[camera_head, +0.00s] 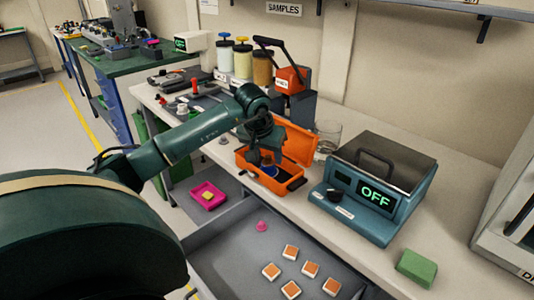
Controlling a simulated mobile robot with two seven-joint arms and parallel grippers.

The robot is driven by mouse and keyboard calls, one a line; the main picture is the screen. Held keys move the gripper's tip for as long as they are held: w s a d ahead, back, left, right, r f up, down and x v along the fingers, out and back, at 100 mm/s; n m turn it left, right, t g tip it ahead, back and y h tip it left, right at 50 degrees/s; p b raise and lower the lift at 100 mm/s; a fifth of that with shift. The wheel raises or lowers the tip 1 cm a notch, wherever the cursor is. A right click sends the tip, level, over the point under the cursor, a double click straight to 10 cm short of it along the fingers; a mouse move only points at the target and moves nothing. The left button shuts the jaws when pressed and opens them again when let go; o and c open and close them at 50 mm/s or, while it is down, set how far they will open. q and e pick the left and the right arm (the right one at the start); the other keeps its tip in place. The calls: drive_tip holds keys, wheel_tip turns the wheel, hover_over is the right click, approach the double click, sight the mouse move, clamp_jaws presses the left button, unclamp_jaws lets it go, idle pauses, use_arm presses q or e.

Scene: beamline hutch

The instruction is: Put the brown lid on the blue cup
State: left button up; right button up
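My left arm reaches in from the left, and its dark gripper (264,160) points down into an open orange case (291,186) on the bench. A small dark-blue round rim (270,170) shows inside the case, right by the fingertips; it may be the blue cup. The gripper covers part of it, and I cannot tell whether they touch. I cannot make out the brown lid. The fingers are too small and dark to tell whether they are open or shut. My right gripper is not in view.
A teal device reading OFF (374,195) and a glass beaker (328,132) stand right of the case. A green block (416,268) lies front right. An open drawer (236,258) below holds several orange-topped squares. Jars (242,62) and an orange press (290,79) stand behind.

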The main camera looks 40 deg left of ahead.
use_arm(q)
drive_tip(key=shift+o, duration=0.5)
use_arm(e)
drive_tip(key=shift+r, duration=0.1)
use_arm(q)
drive_tip(key=shift+r, duration=0.2)
drive_tip(key=v, duration=1.3)
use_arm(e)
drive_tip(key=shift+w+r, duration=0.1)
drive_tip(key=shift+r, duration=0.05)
use_arm(q)
drive_tip(key=shift+f, duration=0.15)
